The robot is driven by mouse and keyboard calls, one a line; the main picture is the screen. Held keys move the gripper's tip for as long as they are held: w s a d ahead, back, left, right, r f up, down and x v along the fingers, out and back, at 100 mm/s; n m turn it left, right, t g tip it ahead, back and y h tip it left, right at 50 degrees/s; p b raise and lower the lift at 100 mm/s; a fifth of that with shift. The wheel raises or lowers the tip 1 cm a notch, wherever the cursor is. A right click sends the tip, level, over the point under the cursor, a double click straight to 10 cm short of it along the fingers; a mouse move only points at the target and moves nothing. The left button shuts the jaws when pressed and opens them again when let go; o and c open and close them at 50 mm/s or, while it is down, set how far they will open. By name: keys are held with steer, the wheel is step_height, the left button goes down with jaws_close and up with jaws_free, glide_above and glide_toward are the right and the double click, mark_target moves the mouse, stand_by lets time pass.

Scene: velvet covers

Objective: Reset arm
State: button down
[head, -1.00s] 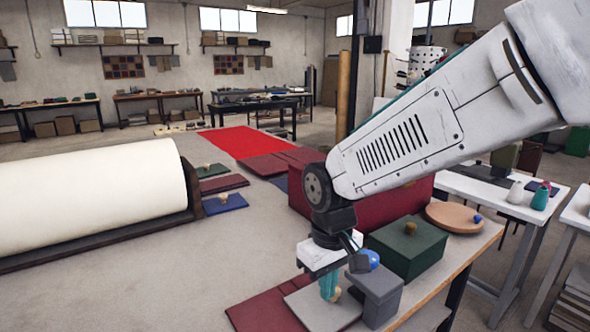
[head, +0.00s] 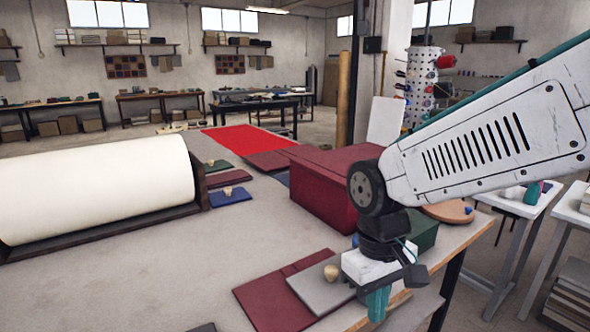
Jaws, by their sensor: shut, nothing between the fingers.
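My gripper (head: 378,303) hangs at the lower right of the head view, its teal fingers pointing down and shut, with nothing seen held. It is over the table's front edge, just right of a grey flat panel (head: 312,293) with a wooden knob (head: 331,272) on it. Maroon panels (head: 262,300) lie under and beside the grey one. My arm covers part of a green box (head: 428,232) and of the large maroon box (head: 322,195).
A cream roll (head: 95,190) in a dark cradle fills the left. A round wooden tray (head: 446,212) sits at the right edge of the table. White side tables (head: 515,200) stand further right. The table's middle (head: 180,265) is clear.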

steer(key=s+d+r+m+t, duration=0.2)
steer(key=s+d+r+m, duration=0.3)
steer(key=s+d, duration=0.7)
steer(key=shift+d+r, duration=0.55)
steer(key=shift+d, duration=0.2)
steer(key=c, duration=2.1)
jaws_free()
steer(key=shift+c, duration=0.2)
